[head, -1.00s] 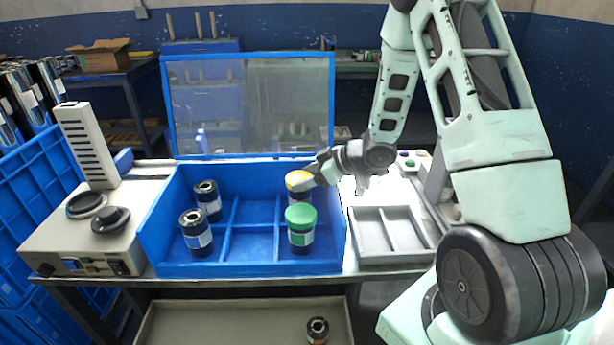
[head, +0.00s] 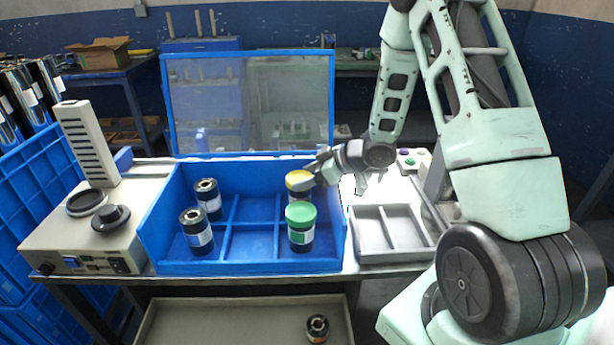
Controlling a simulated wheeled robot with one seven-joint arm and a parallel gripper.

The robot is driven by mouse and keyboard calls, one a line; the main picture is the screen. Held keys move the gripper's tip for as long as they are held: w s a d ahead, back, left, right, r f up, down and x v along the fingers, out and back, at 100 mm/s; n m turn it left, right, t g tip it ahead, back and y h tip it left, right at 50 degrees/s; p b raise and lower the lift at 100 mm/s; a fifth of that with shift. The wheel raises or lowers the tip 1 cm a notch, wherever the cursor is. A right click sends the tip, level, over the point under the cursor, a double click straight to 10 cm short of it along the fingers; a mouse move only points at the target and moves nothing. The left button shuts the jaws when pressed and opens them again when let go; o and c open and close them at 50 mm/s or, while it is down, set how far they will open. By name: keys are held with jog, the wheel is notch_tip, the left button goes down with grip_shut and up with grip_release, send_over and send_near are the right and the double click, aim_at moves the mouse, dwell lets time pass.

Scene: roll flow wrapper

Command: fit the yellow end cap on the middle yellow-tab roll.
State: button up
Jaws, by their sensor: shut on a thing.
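The yellow end cap (head: 297,178) is at the top of a dark roll (head: 299,197) in the back right compartment of the blue crate (head: 159,240). My gripper (head: 308,179) is shut on the yellow cap, reaching in from the right. The cap looks level and over the roll's top; whether it is fully seated I cannot tell. The roll's tab is hidden. A roll with a green cap (head: 301,213) stands just in front of it. Two uncapped dark rolls stand in the left compartments, one at the back (head: 208,198) and one in front (head: 196,234).
An empty grey divided tray (head: 391,253) lies right of the crate. The crate's clear lid (head: 248,105) stands open behind. A beige machine (head: 62,236) is at left. The middle compartments are empty.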

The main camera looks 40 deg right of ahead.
jog(key=shift+r+p, duration=0.55)
jog(key=shift+p, duration=0.1)
dwell(0.5)
dwell(0.4)
jog(key=o, duration=0.6)
jog(key=shift+f, duration=0.1)
jog(key=shift+o, duration=0.2)
jog(key=p+v, duration=0.7)
jog(key=v, duration=0.4)
jog(key=shift+w, duration=0.1)
dwell(0.5)
